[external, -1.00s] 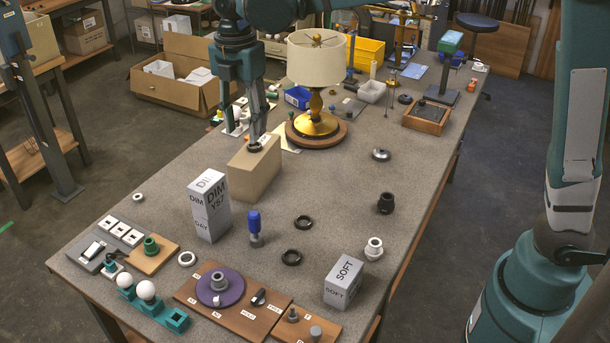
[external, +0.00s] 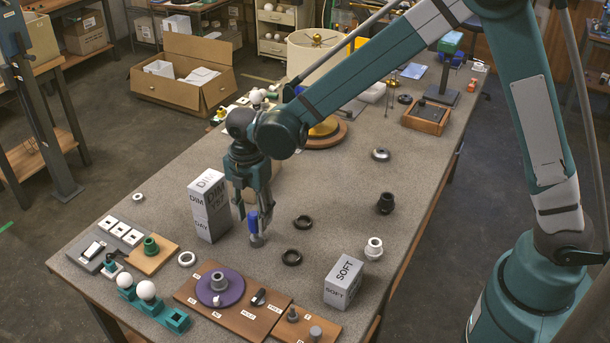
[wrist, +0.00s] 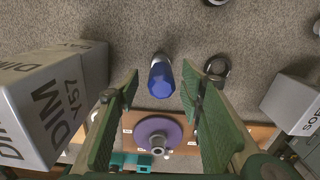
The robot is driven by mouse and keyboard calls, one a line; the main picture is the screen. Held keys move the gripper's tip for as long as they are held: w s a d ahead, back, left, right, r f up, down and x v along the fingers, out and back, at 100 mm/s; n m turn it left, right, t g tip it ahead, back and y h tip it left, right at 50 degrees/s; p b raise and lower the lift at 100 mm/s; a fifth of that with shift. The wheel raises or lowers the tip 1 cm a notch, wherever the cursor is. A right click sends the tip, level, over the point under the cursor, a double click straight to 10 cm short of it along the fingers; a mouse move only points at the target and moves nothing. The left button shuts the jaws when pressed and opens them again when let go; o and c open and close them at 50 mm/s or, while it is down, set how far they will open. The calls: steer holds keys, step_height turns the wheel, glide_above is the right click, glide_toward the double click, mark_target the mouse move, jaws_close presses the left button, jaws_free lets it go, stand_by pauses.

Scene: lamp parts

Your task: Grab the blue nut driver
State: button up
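The blue nut driver (external: 254,221) stands upright on the grey bench top, its blue handle up and a grey base below. In the wrist view the blue nut driver (wrist: 161,78) shows between and a little beyond the two fingertips. My gripper (external: 252,212) is over and around the handle area, pointing down. In the wrist view my gripper (wrist: 160,83) has its green finger pads spread wide, with clear gaps on both sides of the handle. The pads do not appear to touch it.
Black rings (external: 292,257) lie to the right, with a SOFT box (external: 343,282) farther right. A wooden board with a purple disc (external: 220,286) lies in front. A lamp (external: 318,52) stands behind my arm.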

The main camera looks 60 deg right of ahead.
mark_target(256, 237)
steer(key=shift+f, duration=0.25)
steer(key=shift+f, duration=1.3)
steer(key=shift+s+f+b, duration=0.1)
steer(key=shift+f+b, duration=0.3)
steer(key=shift+f, duration=2.2)
steer(key=shift+c, duration=0.7)
steer(key=c, duration=0.8)
steer(key=shift+r, duration=0.15)
steer(key=shift+c, duration=0.2)
steer(key=shift+r+p, duration=0.45)
steer(key=shift+r, duration=4.45)
